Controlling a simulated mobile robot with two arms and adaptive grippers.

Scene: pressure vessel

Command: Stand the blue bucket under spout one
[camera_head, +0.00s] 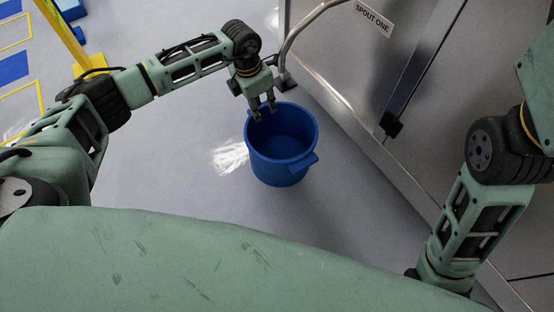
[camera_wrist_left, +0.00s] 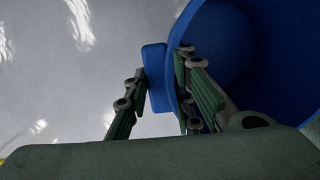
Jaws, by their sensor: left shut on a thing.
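The blue bucket (camera_head: 283,170) is upright with its open top facing up, and looks empty inside. My left gripper (camera_head: 263,114) is at its far left rim. In the left wrist view the fingers (camera_wrist_left: 158,100) sit either side of a blue lug on the bucket (camera_wrist_left: 245,60), shut on it. Spout one is a bent grey pipe (camera_head: 300,37) beside the "SPOUT ONE" label (camera_head: 373,18). Its dark end (camera_head: 286,83) shows just above the bucket's far rim in the picture. I cannot tell whether the bucket touches the floor. My right gripper is out of view.
The grey metal vessel wall (camera_head: 345,75) fills the right side, with a dark vertical bar (camera_head: 418,75) on it. A yellow post (camera_head: 65,38) stands at the upper left. The floor (camera_head: 175,160) left of the bucket is clear, with bright reflections.

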